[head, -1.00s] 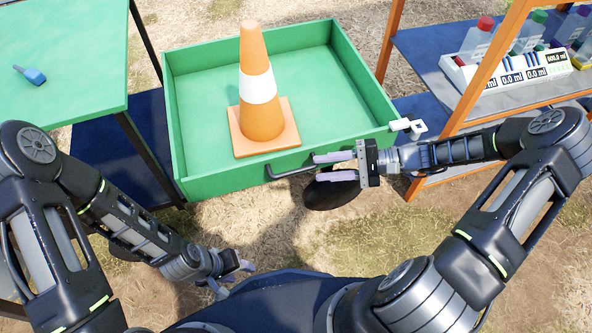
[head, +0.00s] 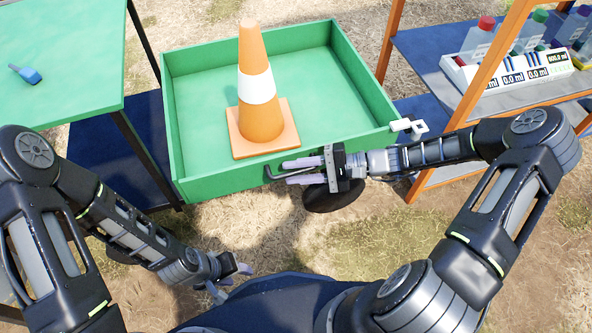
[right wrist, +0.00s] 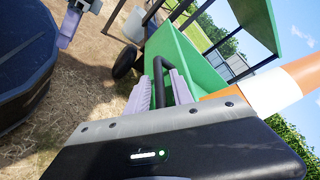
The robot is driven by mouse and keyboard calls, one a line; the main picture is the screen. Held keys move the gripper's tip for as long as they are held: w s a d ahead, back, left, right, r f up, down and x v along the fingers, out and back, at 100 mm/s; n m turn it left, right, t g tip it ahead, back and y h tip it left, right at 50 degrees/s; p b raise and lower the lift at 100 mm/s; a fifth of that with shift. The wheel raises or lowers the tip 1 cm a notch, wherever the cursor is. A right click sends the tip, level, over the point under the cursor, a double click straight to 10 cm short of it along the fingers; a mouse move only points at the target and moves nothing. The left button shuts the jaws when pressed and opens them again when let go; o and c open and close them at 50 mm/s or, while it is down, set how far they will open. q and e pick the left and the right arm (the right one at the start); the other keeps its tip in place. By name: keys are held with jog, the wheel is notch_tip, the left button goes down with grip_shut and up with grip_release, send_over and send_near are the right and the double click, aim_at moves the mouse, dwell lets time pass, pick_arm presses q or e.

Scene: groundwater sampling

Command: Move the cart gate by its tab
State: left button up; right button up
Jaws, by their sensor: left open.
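A green cart tray (head: 182,110) stands in front of me. Its front wall carries a dark bar handle (head: 272,174). A white bracket-like piece (head: 408,126) is at the tray's front right corner; I cannot tell whether it is the gate's tab. My right gripper (head: 300,170) is at the front wall, open, with its pale fingers on either side of the handle. In the right wrist view the dark bar (right wrist: 158,82) stands between the two fingers, with a gap visible beside it. My left gripper (head: 235,275) is open and empty, low and near my body.
An orange and white cone (head: 262,90) stands in the tray. A green table (head: 60,60) with a blue object (head: 27,75) is at left. An orange-framed shelf with bottles and a white display rack (head: 515,75) is at right. A dark wheel (head: 330,195) is below the tray.

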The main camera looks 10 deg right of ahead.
grip_shut()
dwell(1.1)
